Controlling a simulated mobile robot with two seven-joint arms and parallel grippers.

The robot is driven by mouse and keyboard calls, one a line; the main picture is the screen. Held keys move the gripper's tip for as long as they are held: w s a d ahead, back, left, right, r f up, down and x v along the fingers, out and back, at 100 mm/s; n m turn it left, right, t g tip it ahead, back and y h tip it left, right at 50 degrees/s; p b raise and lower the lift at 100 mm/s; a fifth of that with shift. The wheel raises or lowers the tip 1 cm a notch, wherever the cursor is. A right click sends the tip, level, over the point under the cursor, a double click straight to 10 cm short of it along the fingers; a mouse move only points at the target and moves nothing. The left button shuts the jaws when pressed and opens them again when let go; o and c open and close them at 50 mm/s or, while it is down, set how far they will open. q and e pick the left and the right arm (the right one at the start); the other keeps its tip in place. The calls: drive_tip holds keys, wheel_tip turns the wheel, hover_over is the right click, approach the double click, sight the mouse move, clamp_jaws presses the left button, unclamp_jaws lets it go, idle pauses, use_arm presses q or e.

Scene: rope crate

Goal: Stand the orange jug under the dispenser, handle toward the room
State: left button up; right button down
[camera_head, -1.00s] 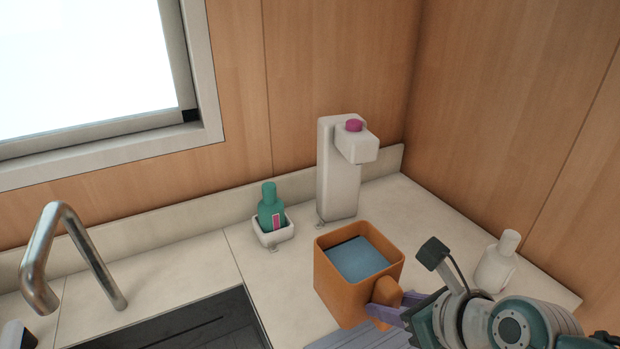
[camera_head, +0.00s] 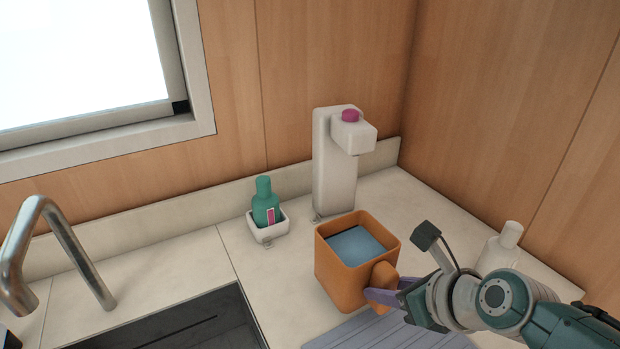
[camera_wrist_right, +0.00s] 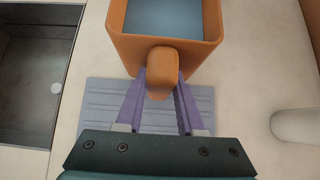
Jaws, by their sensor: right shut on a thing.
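The orange jug (camera_head: 338,278) is upright, square and open-topped, with a blue surface inside. It is just in front of the white dispenser (camera_head: 335,180), which has a magenta button on top. The jug's handle points to the lower right, away from the dispenser. My right gripper (camera_head: 378,294) is shut on that handle; in the right wrist view its purple fingers (camera_wrist_right: 160,98) lie on both sides of it. Whether the jug's base touches the counter is hard to tell. My left gripper is not in view.
A green bottle (camera_head: 265,205) stands in a small white holder left of the dispenser. A white bottle (camera_head: 499,250) stands at the right, behind my right arm. A grey ribbed mat (camera_head: 350,334) lies in front. The dark sink (camera_head: 190,325) and metal faucet (camera_head: 62,240) are at the left.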

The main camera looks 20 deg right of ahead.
sight(383, 248)
drive_tip(key=w+d+b, duration=0.1)
drive_tip(key=w, duration=0.1)
drive_tip(key=w+d+b, duration=0.2)
drive_tip(key=w, duration=0.1)
drive_tip(key=w+d+b, duration=0.2)
drive_tip(key=shift+w+f, duration=0.3)
drive_tip(key=shift+w, duration=0.05)
drive_tip(key=w+d+b, duration=0.1)
drive_tip(key=w+b, duration=0.1)
drive_tip(key=w+d+b, duration=0.1)
drive_tip(key=b, duration=0.1)
drive_tip(key=w+d+b, duration=0.1)
drive_tip(key=w+b, duration=0.1)
drive_tip(key=shift+w+d+b, duration=0.25)
drive_tip(key=shift+w+b, duration=0.05)
drive_tip(key=shift+w, duration=0.05)
drive_tip(key=shift+f, duration=0.3)
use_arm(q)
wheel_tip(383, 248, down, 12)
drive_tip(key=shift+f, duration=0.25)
use_arm(e)
drive_tip(key=shift+f, duration=0.1)
use_arm(q)
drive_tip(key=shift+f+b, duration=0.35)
drive_tip(key=shift+b, duration=0.2)
use_arm(e)
drive_tip(key=shift+f, duration=0.5)
drive_tip(key=shift+c, duration=2.2)
unclamp_jaws()
